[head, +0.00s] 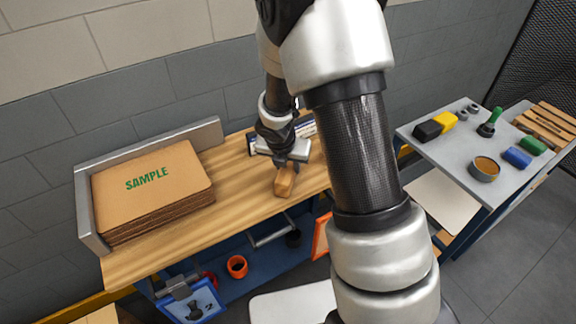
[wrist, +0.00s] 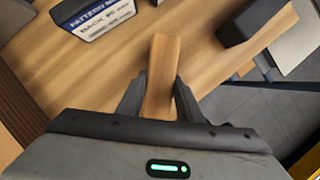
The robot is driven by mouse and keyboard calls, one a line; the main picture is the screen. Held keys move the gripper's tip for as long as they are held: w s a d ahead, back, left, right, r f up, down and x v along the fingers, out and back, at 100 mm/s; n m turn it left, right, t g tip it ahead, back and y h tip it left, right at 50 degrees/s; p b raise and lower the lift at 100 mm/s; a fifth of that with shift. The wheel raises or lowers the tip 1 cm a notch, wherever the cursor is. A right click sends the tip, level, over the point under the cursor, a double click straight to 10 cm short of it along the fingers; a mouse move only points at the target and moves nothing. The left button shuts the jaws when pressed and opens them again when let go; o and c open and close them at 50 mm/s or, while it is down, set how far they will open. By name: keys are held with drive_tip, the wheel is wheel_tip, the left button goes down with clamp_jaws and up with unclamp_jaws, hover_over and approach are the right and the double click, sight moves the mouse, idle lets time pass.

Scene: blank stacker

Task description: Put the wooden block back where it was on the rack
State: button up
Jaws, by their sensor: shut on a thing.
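The wooden block (head: 284,184) is a light brown oblong piece between the fingers of my gripper (head: 288,163), over the wooden bench top (head: 235,197). In the wrist view the block (wrist: 164,62) extends forward from between the two dark fingers of the gripper (wrist: 159,88). The gripper is shut on it. I cannot tell whether the block touches the bench. Several wooden slats (head: 546,126) lie on the grey table at the far right; I cannot tell whether they are the rack.
A stack of brown SAMPLE boards (head: 150,180) stands in a grey corner guide (head: 88,215) on the left. A labelled box (wrist: 97,15) stands behind the gripper. The grey side table (head: 447,158) bears small items, including a round tin (head: 485,168). The bench between boards and gripper is clear.

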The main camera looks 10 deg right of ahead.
drive_tip(key=shift+f, duration=0.15)
drive_tip(key=o, duration=1.2)
